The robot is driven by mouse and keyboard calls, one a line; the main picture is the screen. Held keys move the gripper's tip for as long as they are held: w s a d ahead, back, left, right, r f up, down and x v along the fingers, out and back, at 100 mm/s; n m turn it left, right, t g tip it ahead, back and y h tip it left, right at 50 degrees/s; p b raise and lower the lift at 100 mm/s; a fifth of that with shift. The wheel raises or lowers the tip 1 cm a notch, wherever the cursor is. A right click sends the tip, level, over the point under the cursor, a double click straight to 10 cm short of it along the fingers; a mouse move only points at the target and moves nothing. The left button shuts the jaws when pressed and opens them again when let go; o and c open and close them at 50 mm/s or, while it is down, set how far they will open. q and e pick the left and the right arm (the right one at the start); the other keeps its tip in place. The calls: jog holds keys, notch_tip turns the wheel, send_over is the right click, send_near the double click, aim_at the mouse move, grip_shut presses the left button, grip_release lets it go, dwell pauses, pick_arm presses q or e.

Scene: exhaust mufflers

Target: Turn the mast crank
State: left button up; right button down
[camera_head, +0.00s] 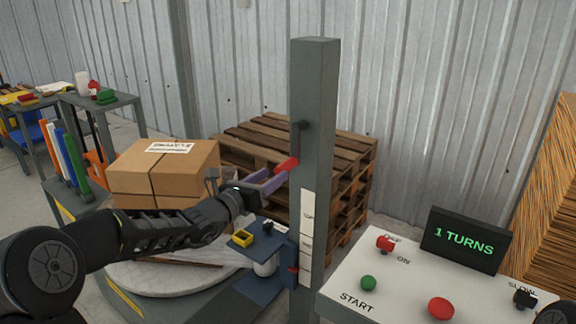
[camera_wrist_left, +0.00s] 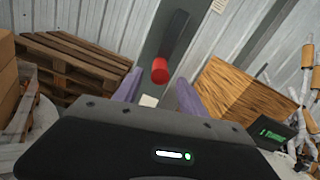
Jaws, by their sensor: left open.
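The grey mast (camera_head: 313,140) stands upright in the middle of the head view. Its crank has a dark arm (camera_head: 299,130) near the top and a red handle (camera_head: 287,164) pointing left, towards me. My left gripper (camera_head: 276,180) is open just below and left of the red handle, with its purple fingers apart. In the left wrist view the red handle (camera_wrist_left: 160,70) lies ahead of the gap between the two fingers (camera_wrist_left: 158,92), and nothing is between them. The dark crank arm (camera_wrist_left: 175,36) runs up from the handle there. My right gripper is not in view.
A control panel (camera_head: 345,280) with buttons and a display (camera_head: 467,240) reading "1 TURNS" stands at right. A cardboard box (camera_head: 135,188) sits on a round turntable (camera_head: 150,280) behind my left arm. Wooden pallets (camera_head: 350,145) are stacked behind the mast. A small blue carriage (camera_head: 250,256) is on the mast.

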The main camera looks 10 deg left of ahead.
aim_at(287, 166)
pick_arm(q)
jog(key=p+x, duration=0.1)
jog(key=x, duration=0.6)
jog(key=shift+w+p, duration=0.2)
jog(key=shift+p, duration=0.15)
jog(key=shift+c, duration=0.3)
grip_shut()
dwell(0.8)
